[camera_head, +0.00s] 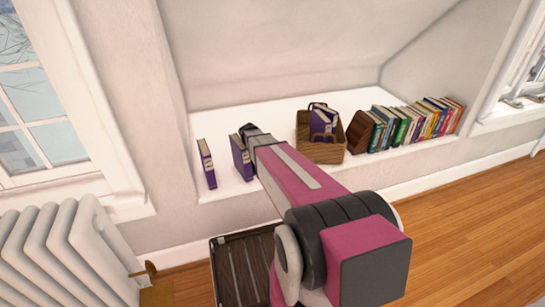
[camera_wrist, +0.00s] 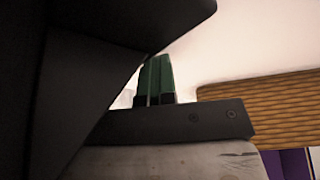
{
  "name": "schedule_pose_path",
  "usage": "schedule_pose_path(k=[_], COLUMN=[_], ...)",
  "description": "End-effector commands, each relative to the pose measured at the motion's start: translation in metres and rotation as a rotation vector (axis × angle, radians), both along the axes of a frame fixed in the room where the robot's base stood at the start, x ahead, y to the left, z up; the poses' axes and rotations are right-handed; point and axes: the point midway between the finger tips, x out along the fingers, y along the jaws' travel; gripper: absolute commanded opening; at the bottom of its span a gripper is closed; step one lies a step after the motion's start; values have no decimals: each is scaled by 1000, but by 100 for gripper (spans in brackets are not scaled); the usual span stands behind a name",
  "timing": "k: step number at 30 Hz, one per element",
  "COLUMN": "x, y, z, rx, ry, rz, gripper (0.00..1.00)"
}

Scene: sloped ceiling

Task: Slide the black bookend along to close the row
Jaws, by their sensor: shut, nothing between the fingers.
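My gripper (camera_head: 250,132) is the dark end of my pink arm, over the white ledge just behind and above a purple book (camera_head: 240,158). Its fingers are shut with nothing between them. Another purple book (camera_head: 206,163) stands upright to the left, apart from it. I cannot make out a black bookend in the head view; my gripper and arm hide part of the ledge. In the wrist view, large dark shapes fill the left, and a dark bar with screws crosses the middle below a green upright thing (camera_wrist: 155,80); I cannot tell what these are.
A wicker basket (camera_head: 318,152) with purple books stands right of my gripper; it also shows in the wrist view (camera_wrist: 270,105). A brown wooden bookend (camera_head: 360,132) is beside a row of coloured books (camera_head: 415,122). A dark slatted crate (camera_head: 240,265) and a radiator (camera_head: 65,250) are below.

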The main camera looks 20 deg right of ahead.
Motion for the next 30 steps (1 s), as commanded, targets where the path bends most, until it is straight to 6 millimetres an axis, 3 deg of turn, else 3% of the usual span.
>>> schedule_pose_path(k=[30], x=[-1], y=[32], z=[-1], rx=[4], ry=[1], rz=[0], gripper=[0])
